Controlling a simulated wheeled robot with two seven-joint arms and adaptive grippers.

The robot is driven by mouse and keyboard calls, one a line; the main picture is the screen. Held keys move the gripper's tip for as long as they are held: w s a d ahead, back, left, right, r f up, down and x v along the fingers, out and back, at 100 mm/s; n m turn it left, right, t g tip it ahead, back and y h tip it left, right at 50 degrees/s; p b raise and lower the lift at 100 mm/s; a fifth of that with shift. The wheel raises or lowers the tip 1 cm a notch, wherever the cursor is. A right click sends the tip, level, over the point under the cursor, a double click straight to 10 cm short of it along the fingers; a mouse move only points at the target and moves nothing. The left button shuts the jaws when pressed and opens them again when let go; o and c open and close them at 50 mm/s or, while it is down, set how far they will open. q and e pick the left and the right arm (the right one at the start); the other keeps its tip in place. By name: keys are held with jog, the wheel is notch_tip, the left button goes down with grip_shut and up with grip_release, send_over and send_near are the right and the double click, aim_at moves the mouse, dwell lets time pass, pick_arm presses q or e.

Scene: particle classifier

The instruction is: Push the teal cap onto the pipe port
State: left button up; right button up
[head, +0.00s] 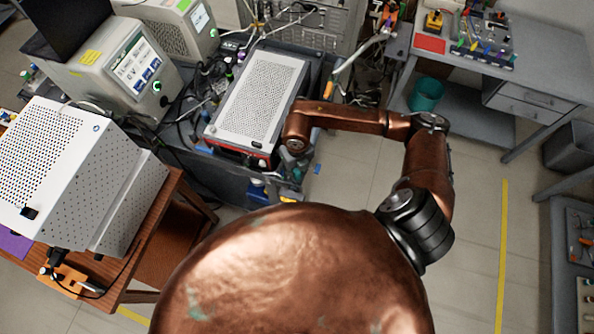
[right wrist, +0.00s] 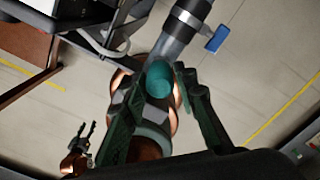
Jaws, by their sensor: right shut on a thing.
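The teal cap (right wrist: 158,80) is between the fingers of my right gripper (right wrist: 161,76) in the right wrist view. The gripper is shut on it. The grey pipe port (right wrist: 181,38), with a bright collar and a dark section, runs up from the cap's far end. Cap and pipe look roughly in line; I cannot tell whether they touch or how far the cap is on. In the head view, my right arm hides the cap and pipe port. My left gripper (right wrist: 82,137) shows small at the lower left of the right wrist view, its fingers apart and empty.
In the head view, a white perforated instrument (head: 255,105) stands on a dark bench beside my right arm. A white perforated box (head: 60,160) is on the wooden table at left. A teal bin (head: 426,95) is below the grey desk.

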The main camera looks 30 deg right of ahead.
aim_at(297, 171)
jog(key=shift+f+b, duration=0.45)
jog(key=shift+f, duration=0.3)
jog(key=o, duration=1.1)
jog(key=shift+o, duration=0.2)
jog(key=shift+r, duration=0.1)
notch_tip(297, 171, up, 12)
jog(key=shift+f, duration=0.1)
